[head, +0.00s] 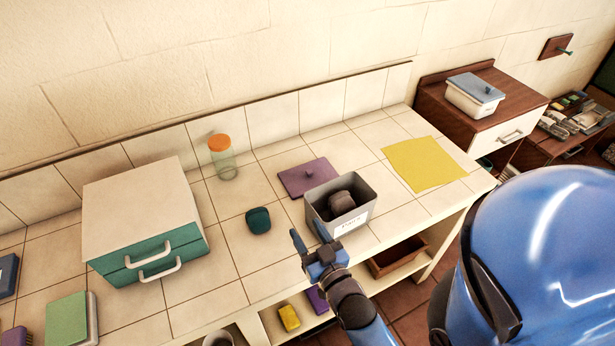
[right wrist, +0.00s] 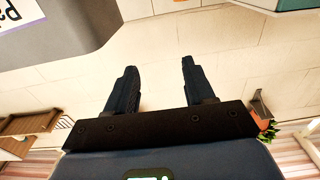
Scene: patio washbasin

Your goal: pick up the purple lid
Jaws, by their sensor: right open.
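The purple lid (head: 304,178) is a flat square with a small knob on top. It lies flat on the tiled counter, just behind and left of an open grey box (head: 361,188). The box has a white label on its front and a dark brown lump (head: 341,202) inside. The box hides the lid's right corner. My right gripper (head: 308,244) is open and empty, in front of the grey box, apart from the lid. In the right wrist view its two fingers (right wrist: 155,88) stand apart with nothing between them. My left gripper does not show.
A dark teal object (head: 258,220) lies left of the grey box. A jar with an orange lid (head: 222,158) and a white-and-green drawer unit (head: 145,220) stand further left. A yellow cloth (head: 424,164) lies at the right. Tiles between jar and purple lid are bare.

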